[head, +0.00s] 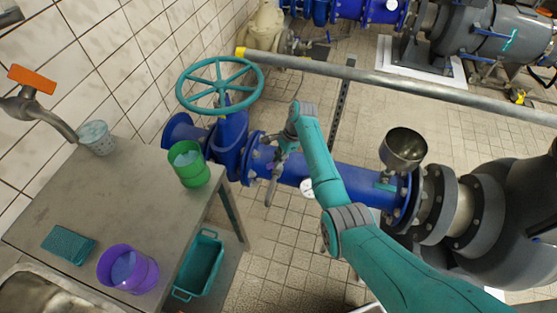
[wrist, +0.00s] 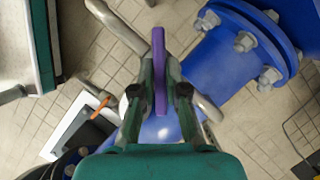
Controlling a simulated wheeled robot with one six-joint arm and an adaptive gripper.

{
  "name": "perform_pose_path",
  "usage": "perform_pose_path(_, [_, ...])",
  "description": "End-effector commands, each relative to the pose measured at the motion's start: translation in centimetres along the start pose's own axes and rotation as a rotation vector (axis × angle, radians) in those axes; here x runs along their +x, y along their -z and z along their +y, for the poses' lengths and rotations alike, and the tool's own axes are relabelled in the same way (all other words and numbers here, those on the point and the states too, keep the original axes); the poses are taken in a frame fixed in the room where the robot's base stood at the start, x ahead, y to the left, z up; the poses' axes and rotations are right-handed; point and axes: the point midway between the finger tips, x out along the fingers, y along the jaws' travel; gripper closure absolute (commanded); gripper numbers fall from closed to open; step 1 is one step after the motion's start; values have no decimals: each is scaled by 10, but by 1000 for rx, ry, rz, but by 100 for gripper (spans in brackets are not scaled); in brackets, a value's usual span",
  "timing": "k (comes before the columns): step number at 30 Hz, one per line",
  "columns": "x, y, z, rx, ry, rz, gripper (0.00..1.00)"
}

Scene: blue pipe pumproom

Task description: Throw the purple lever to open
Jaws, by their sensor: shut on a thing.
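The purple lever (wrist: 159,45) is a flat bar that runs up and down the picture in the wrist view. My gripper (wrist: 160,82) is shut on it, with one finger on each side. The lever's upper end sticks out past the fingertips. A grey bent pipe (wrist: 117,24) passes close by the lever. In the head view my gripper (head: 283,150) is beside the blue pipe, just right of the flanges.
A blue flanged pipe (head: 330,178) runs below my arm, with a teal handwheel valve (head: 220,88) to its left. A metal table (head: 140,195) at left holds a green cup (head: 188,165) and a purple cup (head: 127,270). A grey rail (head: 400,80) crosses behind.

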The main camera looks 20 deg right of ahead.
Motion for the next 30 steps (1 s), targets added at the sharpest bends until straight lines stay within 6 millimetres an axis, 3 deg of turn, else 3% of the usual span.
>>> perform_pose_path(18, [0, -1, -3, -522, -217, 1, 100])
perform_pose_path(30, [1, -1, -4, -721, -300, 1, 100])
